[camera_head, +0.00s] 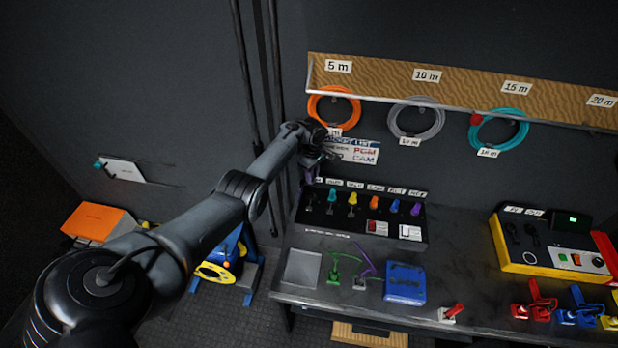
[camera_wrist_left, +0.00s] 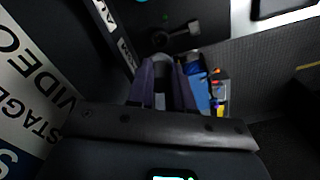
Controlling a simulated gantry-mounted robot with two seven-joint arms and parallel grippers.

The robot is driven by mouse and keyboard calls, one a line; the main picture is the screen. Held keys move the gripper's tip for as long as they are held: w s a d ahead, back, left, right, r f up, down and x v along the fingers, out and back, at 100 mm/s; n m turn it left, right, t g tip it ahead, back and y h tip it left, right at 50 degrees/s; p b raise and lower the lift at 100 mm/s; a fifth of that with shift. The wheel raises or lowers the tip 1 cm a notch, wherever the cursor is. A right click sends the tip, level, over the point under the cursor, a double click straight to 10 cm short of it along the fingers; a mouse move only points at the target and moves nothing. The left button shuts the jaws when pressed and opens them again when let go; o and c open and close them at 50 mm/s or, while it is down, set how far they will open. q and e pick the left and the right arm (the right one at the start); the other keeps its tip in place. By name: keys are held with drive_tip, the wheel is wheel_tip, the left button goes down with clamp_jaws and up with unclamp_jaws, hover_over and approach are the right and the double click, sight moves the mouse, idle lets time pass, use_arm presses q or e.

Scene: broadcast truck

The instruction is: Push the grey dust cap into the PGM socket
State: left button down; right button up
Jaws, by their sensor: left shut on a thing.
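My left gripper (camera_head: 318,163) is in front of the wall sign (camera_head: 361,152), above the left end of the black socket panel (camera_head: 327,222). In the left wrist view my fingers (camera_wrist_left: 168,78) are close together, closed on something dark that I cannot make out. I cannot clearly identify the grey dust cap. The panel carries a row of teal, yellow, orange, blue and purple connectors below small white labels. The labels are too small to read, so I cannot tell which socket is PGM. My right gripper is not in view.
The bench (camera_head: 460,252) holds a grey pad (camera_head: 302,268), a green plug (camera_head: 333,276), a blue box (camera_head: 405,284) and a yellow case (camera_head: 512,265). Orange (camera_head: 334,92), grey and teal cable coils hang above under a wooden board. Dark vertical cables run left of the panel.

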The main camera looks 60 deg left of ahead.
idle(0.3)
use_arm(q)
drive_tip(key=shift+d+r+p, duration=0.1)
drive_tip(key=shift+p, duration=0.4)
drive_tip(key=shift+f+b, duration=0.6)
drive_tip(key=shift+f, duration=0.15)
drive_tip(key=shift+f+b, duration=1.7)
drive_tip(key=shift+f, duration=0.55)
drive_tip(key=shift+p, duration=0.5)
drive_tip(key=shift+f, duration=0.35)
drive_tip(key=shift+f+b, duration=0.85)
